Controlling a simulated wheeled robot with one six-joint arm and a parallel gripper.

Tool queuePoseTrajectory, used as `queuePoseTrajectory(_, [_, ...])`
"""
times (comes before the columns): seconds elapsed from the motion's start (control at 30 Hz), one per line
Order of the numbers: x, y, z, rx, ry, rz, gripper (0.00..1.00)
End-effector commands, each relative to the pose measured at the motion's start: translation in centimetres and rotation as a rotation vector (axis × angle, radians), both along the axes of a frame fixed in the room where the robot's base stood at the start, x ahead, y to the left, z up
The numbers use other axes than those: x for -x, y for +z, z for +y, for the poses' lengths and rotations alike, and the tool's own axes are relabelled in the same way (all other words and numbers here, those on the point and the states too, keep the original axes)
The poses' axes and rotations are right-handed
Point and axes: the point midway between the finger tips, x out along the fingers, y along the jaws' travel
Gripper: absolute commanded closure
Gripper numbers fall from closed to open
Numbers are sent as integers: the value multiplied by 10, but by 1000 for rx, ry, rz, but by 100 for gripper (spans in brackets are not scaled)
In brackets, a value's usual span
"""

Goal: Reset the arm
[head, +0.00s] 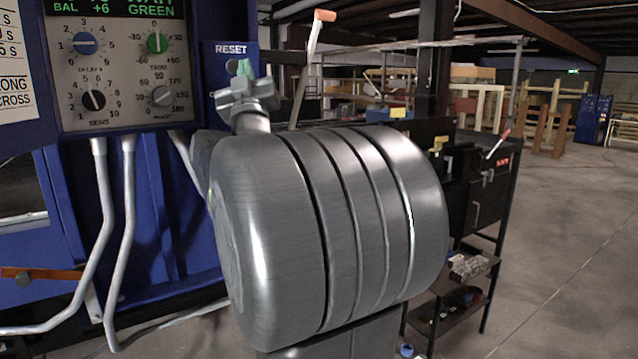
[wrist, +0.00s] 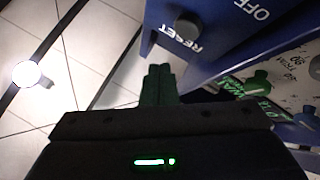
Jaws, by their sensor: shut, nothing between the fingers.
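A blue box lettered RESET (head: 230,49) stands right of the dial panel in the head view. In the wrist view it is close at the upper right, with a dark round button (wrist: 187,26) beside the lettering. My gripper (wrist: 160,72) shows dark green fingers, shut and empty, below the button in the picture and seemingly apart from it. In the head view my own grey arm hides much of the gripper and the button. A pale lever with an orange end (head: 325,15) rises behind my arm, tilted; its foot is hidden.
The dial panel (head: 125,118) has several knobs and a green-lit display (head: 150,10) reading GREEN. Pale pipes (head: 113,240) run below it. A dark stand with shelves (head: 480,200) is right of my arm. Open floor (head: 570,270) lies at the right.

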Motion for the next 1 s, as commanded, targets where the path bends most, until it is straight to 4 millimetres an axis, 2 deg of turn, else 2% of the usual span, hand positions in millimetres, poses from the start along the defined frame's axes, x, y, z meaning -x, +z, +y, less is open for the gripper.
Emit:
queuePoseTrajectory(0.07, [1,6,-1,1,0,1,100])
queuePoseTrajectory(0.17, [14,-3,-9,-2,1,-3,100])
queuePoseTrajectory(0.3, [30,-2,-20,-2,1,-3,100])
queuePoseTrajectory(0.5, [43,-1,-29,0,0,-1,100])
queuePoseTrajectory(1.0, [45,0,-30,1,1,1,100])
